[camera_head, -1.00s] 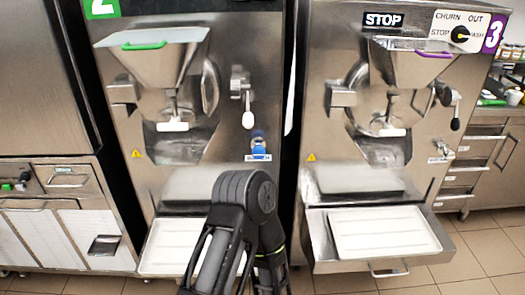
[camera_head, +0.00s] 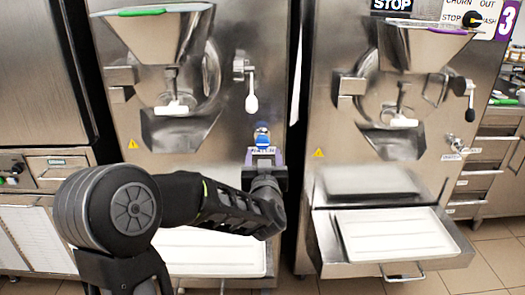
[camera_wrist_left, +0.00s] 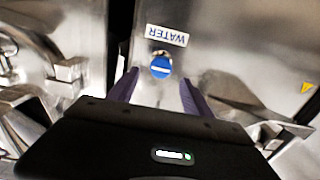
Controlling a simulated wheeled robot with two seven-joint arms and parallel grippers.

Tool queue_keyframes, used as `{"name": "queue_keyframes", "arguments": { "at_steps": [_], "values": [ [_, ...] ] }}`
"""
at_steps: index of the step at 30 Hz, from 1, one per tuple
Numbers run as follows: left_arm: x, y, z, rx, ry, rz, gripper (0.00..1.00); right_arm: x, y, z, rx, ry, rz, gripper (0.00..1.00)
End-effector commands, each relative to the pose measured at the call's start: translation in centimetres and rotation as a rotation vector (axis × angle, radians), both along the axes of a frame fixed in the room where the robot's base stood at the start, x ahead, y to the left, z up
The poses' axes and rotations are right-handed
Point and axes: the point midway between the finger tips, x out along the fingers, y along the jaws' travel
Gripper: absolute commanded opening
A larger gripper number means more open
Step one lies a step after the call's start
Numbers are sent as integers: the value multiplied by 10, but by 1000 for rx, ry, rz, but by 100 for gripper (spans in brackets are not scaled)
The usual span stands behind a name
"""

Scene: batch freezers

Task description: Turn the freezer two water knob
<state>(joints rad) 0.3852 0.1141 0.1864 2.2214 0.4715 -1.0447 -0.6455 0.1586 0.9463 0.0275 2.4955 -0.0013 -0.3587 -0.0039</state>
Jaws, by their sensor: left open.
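The freezer two water knob (camera_head: 262,136) is a small blue knob on the steel front of the left freezer, the one with the green lid handle. My left gripper (camera_head: 264,157) is just below the knob, with its purple fingers pointing toward the panel. In the left wrist view, the blue knob (camera_wrist_left: 160,68) lies ahead, between the lines of the two open fingers (camera_wrist_left: 158,88). A white WATER label (camera_wrist_left: 166,36) shows upside down beyond it. The fingers look apart from the knob, and nothing is between them. My right gripper is not in view.
A white lever handle (camera_head: 251,100) hangs above the knob. A white tray (camera_head: 215,252) is below my left arm. Freezer three (camera_head: 330,130) stands to the right, with its own white tray (camera_head: 395,234) jutting out. A dark gap separates the freezers.

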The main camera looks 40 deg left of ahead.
Motion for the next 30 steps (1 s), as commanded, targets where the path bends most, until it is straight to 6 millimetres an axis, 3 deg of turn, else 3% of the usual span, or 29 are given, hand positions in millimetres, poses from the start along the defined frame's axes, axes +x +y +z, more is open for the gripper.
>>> {"name": "queue_keyframes", "arguments": {
  "at_steps": [14, 30],
  "values": [
    [5, 6, 3, 4, -5, 6, 58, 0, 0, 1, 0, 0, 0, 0],
    [59, 47, 3, 3, -4, 5, 58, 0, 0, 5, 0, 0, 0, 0]
  ]
}}
